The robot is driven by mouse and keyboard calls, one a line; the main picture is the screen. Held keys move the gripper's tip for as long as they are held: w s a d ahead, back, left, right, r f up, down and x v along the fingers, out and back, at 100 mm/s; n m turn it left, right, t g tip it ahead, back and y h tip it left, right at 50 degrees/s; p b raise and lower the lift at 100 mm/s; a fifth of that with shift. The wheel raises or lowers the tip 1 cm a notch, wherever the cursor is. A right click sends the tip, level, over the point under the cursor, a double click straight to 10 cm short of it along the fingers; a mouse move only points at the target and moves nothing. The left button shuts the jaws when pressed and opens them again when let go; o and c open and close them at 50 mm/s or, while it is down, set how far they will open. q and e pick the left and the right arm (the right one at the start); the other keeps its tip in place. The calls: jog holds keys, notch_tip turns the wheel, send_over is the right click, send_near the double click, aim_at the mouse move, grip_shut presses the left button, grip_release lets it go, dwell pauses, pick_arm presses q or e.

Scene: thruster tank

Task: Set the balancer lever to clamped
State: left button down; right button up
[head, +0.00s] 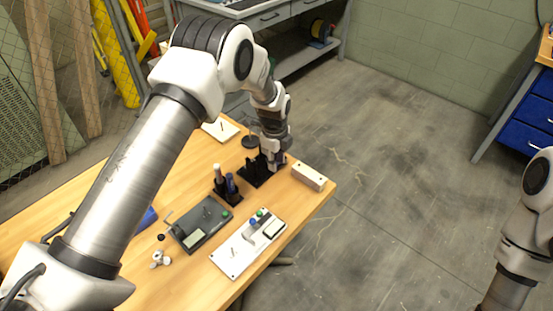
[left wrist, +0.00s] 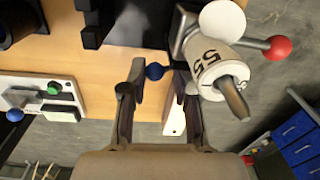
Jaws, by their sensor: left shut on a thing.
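My left gripper (head: 277,163) reaches down over the far right part of the table. In the left wrist view its two fingers (left wrist: 158,80) stand on either side of a blue ball knob (left wrist: 154,71) and are shut on it. The knob sits on a short lever at a metal device (left wrist: 184,36). The device carries a white drum (left wrist: 210,70) marked 55 and a red ball knob (left wrist: 278,48) on a rod. My gripper hides most of this device in the head view. No clamped mark is readable. My right gripper is out of view.
A white block (head: 309,176) lies near the table's right edge, close to my left gripper. A white panel (head: 232,262) with a blue knob and green button, a grey plate (head: 199,226) and a black holder (head: 227,196) with upright cylinders stand nearer.

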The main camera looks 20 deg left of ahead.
pick_arm(q)
jog(key=shift+s+f+t, duration=0.2)
jog(key=shift+f+t, duration=0.1)
jog(key=shift+f, duration=0.05)
jog(key=f+t+b, duration=0.1)
jog(key=b, duration=0.3)
jog(key=shift+s+a+h, duration=0.15)
jog(key=shift+h, duration=0.15)
jog(key=shift+s+r, duration=0.1)
jog(key=shift+r+t, duration=0.2)
jog(key=shift+t, duration=0.1)
jog(key=c, duration=0.8)
grip_release()
jog(key=shift+f, duration=0.1)
jog(key=shift+o, duration=0.2)
jog(key=shift+w+f, duration=0.15)
jog(key=shift+w, duration=0.2)
jog(key=shift+s+r, duration=0.15)
jog(key=shift+r, duration=0.15)
jog(key=v, duration=1.1)
jog(key=shift+r, duration=0.25)
jog(key=shift+a, duration=0.1)
